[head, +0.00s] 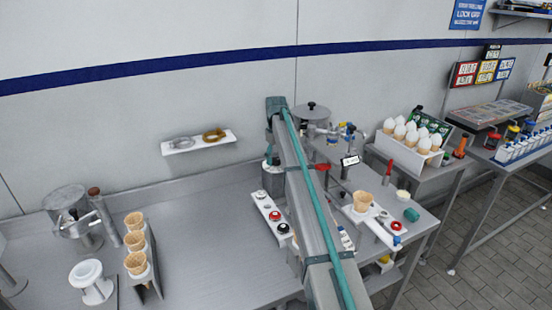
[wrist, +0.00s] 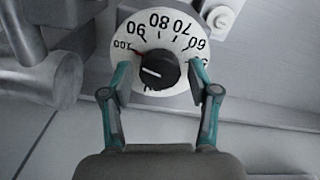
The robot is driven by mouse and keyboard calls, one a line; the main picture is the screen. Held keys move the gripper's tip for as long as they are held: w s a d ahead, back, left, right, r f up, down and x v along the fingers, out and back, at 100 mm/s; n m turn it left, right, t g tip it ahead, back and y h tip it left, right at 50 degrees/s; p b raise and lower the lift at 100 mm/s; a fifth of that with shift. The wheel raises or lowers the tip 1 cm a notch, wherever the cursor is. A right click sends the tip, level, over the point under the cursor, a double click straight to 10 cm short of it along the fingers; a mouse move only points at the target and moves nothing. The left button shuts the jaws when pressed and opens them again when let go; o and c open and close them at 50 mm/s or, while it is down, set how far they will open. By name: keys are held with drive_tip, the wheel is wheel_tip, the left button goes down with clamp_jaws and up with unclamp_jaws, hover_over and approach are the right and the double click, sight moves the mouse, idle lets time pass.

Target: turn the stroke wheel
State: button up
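The stroke wheel appears to be the white round dial (wrist: 178,22) in the wrist view, with dark numbers from 100 down to 60 that read upside down. A black knob (wrist: 157,70) with a white pointer line sits at its centre. A small red mark shows near the 100. My gripper (wrist: 158,66) is open, its teal-and-grey fingers on either side of the knob over the dial's lower edge. Gaps show between both fingers and the knob. I cannot make out the dial in the head view, where my arm covers part of the machine.
A panel with red and black buttons (head: 274,215) lies left of my arm. A cone (head: 363,201) stands in a white holder to the right. Several cones (head: 136,263) stand on a rack at the left. A metal cylinder (wrist: 62,80) is left of the dial. The counter's middle is clear.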

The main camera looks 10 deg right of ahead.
sight(276, 159)
idle(0.3)
wheel_tip(276, 159, up, 12)
idle(0.6)
